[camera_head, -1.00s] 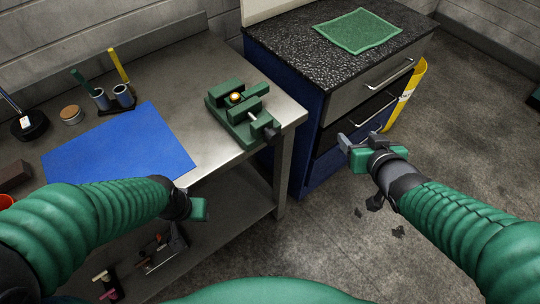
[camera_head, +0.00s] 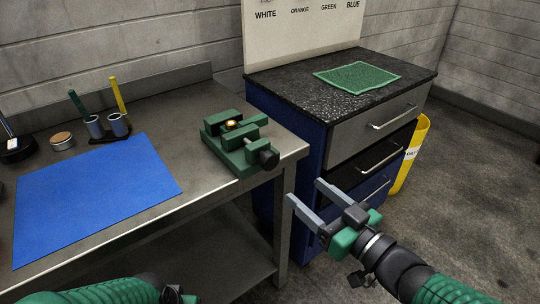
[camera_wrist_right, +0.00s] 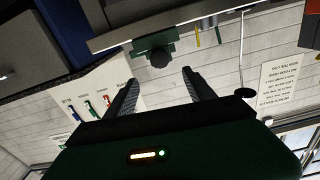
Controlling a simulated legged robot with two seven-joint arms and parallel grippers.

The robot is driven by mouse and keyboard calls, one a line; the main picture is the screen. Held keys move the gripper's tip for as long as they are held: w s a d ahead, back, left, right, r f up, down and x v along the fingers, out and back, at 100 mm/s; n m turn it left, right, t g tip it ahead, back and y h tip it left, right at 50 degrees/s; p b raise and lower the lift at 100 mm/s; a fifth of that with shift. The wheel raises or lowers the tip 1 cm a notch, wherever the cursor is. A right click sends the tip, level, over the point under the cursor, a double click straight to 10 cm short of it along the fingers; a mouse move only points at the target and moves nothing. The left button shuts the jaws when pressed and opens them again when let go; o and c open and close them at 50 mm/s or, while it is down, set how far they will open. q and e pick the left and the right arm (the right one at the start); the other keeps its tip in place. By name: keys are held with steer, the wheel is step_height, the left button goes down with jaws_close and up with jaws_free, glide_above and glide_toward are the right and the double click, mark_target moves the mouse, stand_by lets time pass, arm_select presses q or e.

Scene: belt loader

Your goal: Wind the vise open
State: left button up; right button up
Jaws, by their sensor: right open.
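The green vise (camera_head: 236,146) sits on the metal bench near its right front corner. A round gold piece (camera_head: 230,125) shows between its jaw blocks. A dark round knob (camera_head: 266,155) sticks out of the vise's right end. In the right wrist view the vise (camera_wrist_right: 150,43) and its knob (camera_wrist_right: 158,59) appear upside down, ahead of the fingers. My right gripper (camera_head: 305,191) is open and empty, right of and below the knob, apart from it. Its fingers also show in the wrist view (camera_wrist_right: 160,85). My left gripper (camera_head: 186,298) is mostly cut off at the bottom edge.
A blue mat (camera_head: 95,195) lies on the bench (camera_head: 180,110), with two grey cups (camera_head: 107,126) behind it. A blue cabinet (camera_head: 290,125) with drawers and a green cloth (camera_head: 357,77) stands right of the bench. A yellow bin (camera_head: 408,155) is beyond it.

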mark_target(272, 163)
steer(key=b+x, duration=0.2)
steer(key=x, duration=1)
steer(key=shift+w+a+f+b, duration=0.15)
steer(key=shift+w+a+b, duration=0.1)
steer(key=shift+a+b, duration=0.05)
steer(key=shift+w+a, duration=0.2)
steer(key=shift+w, duration=0.25)
steer(key=shift+d, duration=0.1)
steer(key=shift+c, duration=0.4)
jaws_close()
